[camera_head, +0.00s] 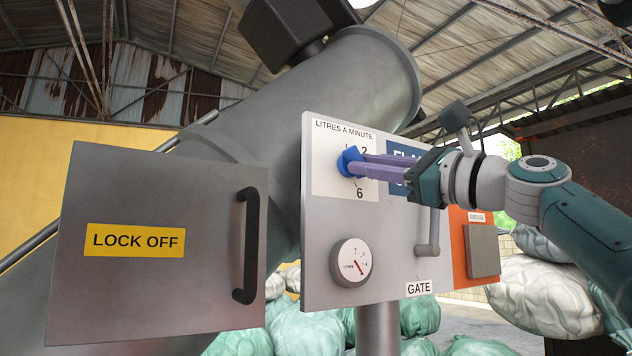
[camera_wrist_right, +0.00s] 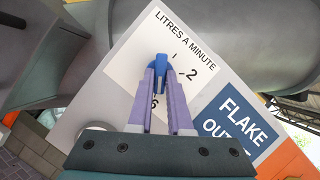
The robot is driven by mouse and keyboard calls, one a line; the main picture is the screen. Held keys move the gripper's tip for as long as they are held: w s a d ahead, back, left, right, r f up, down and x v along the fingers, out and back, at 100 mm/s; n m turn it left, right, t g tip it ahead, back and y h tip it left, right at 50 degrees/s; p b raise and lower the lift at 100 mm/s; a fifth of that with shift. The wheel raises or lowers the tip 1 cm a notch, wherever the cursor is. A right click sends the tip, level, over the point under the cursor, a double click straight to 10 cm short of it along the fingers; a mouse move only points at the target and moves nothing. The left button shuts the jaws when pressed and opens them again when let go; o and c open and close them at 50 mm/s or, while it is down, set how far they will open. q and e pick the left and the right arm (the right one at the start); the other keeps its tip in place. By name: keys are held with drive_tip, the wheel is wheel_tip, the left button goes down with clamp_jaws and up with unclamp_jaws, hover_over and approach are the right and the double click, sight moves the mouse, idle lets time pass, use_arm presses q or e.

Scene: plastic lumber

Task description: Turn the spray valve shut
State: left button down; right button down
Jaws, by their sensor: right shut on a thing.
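The spray valve is a blue knob (camera_head: 349,160) on the white "LITRES A MINUTE" dial plate (camera_head: 330,183) of a grey panel. Marks 2 and 6 show on the plate. My right gripper (camera_head: 356,164) comes in from the right, its purple fingers shut on the blue knob. In the right wrist view the knob (camera_wrist_right: 161,72) sits between the two fingertips (camera_wrist_right: 161,85), its upper part showing above them. The fingers hide part of the dial marks. My left gripper is not in view.
Below the dial are a round litres gauge (camera_head: 351,262) and a grey gate lever (camera_head: 428,235). A grey "LOCK OFF" door (camera_head: 150,290) with a black handle (camera_head: 248,245) stands at the left. A large grey tube (camera_head: 350,85) runs behind the panel. Sacks (camera_head: 540,297) lie at the right.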

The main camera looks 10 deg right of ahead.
drive_tip(key=n+g+p, duration=0.1)
drive_tip(key=n, duration=0.4)
drive_tip(key=r+n+g+p, duration=0.1)
drive_tip(key=n+g, duration=0.1)
drive_tip(key=n, duration=0.3)
drive_tip(key=n+g+h+p, duration=0.1)
drive_tip(key=n+g, duration=0.1)
drive_tip(key=n, duration=0.3)
drive_tip(key=shift+w+d+r, duration=0.1)
drive_tip(key=shift+d+r, duration=0.1)
drive_tip(key=shift+r, duration=0.1)
drive_tip(key=n+h+p, duration=0.1)
drive_tip(key=n, duration=0.1)
drive_tip(key=shift+r+n+g+h, duration=0.1)
drive_tip(key=shift+n+g+h, duration=0.2)
drive_tip(key=shift+n+g, duration=0.1)
drive_tip(key=n+h, duration=0.1)
drive_tip(key=n+h+p, duration=0.1)
drive_tip(key=n, duration=0.1)
drive_tip(key=n+h, duration=0.1)
drive_tip(key=n, duration=0.1)
drive_tip(key=shift+a+r+p, duration=0.15)
drive_tip(key=shift+a+p, duration=0.2)
drive_tip(key=shift+p, duration=0.05)
drive_tip(key=shift+s+a+n+t+h, duration=0.1)
drive_tip(key=shift+n+t+h, duration=0.05)
drive_tip(key=shift+n+h, duration=0.4)
drive_tip(key=shift+s+n+t+h, duration=0.15)
drive_tip(key=shift+n+h, duration=0.2)
drive_tip(key=shift+n, duration=0.3)
